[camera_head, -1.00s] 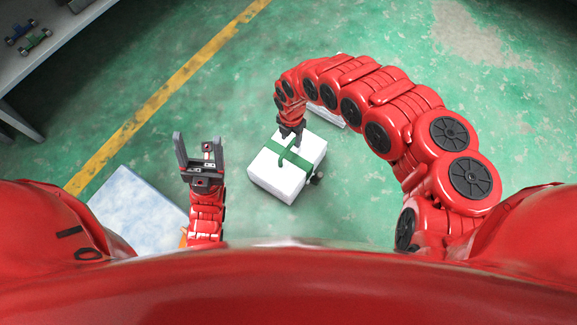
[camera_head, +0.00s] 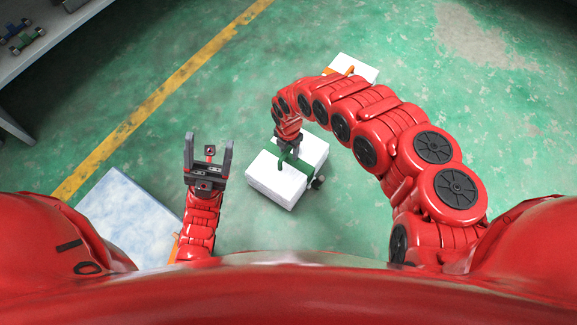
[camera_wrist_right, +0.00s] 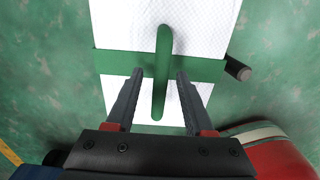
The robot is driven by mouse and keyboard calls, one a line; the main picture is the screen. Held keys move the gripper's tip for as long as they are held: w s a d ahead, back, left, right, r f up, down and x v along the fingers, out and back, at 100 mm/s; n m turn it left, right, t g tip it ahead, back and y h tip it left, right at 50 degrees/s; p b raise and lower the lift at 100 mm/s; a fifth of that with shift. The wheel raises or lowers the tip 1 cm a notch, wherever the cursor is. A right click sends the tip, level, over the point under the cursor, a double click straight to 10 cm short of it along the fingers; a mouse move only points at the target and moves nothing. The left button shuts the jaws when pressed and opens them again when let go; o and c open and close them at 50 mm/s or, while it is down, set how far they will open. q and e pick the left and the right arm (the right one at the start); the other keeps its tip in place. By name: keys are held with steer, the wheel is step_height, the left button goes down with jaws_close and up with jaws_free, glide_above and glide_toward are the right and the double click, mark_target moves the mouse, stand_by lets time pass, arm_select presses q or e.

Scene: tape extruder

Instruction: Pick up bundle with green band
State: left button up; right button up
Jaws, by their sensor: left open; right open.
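The bundle (camera_head: 272,180) is a white block with a green band (camera_head: 304,163) around it, on the floor below the middle of the head view. In the right wrist view the bundle (camera_wrist_right: 200,28) fills the centre, with the band (camera_wrist_right: 115,62) running across it and a raised green handle (camera_wrist_right: 161,75) standing over it. My right gripper (camera_head: 287,160) is over the band; in the wrist view its open fingers (camera_wrist_right: 157,92) stand on either side of the handle, with gaps. Whether they touch it cannot be told. My left gripper (camera_head: 208,147) is open and empty, left of the bundle.
A pale flat block (camera_head: 125,215) lies at the lower left. Another white block with an orange part (camera_head: 355,68) lies beyond my right arm. A small dark knob-like thing (camera_head: 318,183) is beside the bundle. A shelf with small items (camera_head: 50,50) stands upper left.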

steer(key=shift+f, duration=0.25)
stand_by(0.4)
jaws_close()
stand_by(1.3)
